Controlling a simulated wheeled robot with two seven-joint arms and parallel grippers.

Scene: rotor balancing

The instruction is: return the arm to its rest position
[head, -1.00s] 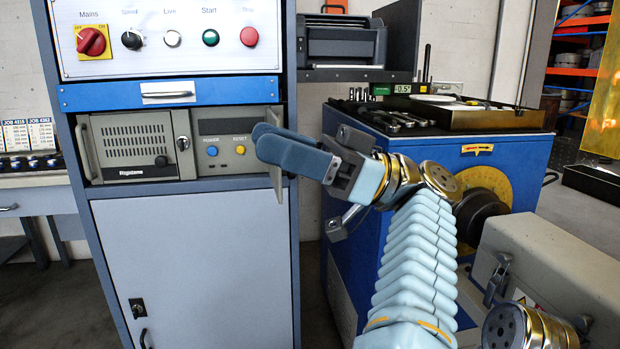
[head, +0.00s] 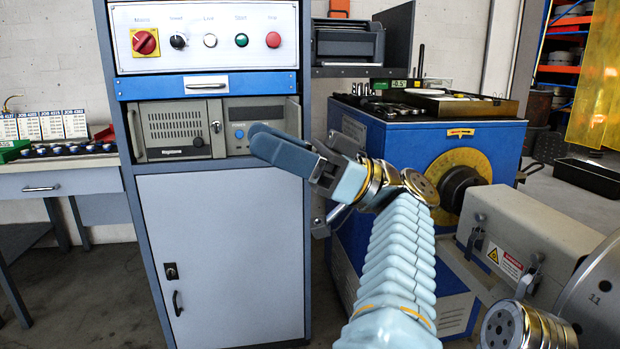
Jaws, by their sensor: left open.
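My left gripper (head: 268,142) is in the middle of the head view, on an arm (head: 395,255) that rises from the bottom edge. Its two blue-grey fingers point left and show nearly edge-on, with nothing seen held in them. They overlap the lower right of the instrument panel (head: 238,122) in the control cabinet (head: 222,235) and hide part of it. The blue POWER button (head: 239,134) shows just left of the fingertips. Whether the fingers touch the panel cannot be told. My right gripper is not in view.
The blue balancing machine (head: 375,150) stands behind the arm at right. A grey guard box (head: 545,235) and a large metal disc (head: 598,290) are at lower right. A bench (head: 70,185) with job cards stands at left. Floor is clear between bench and cabinet.

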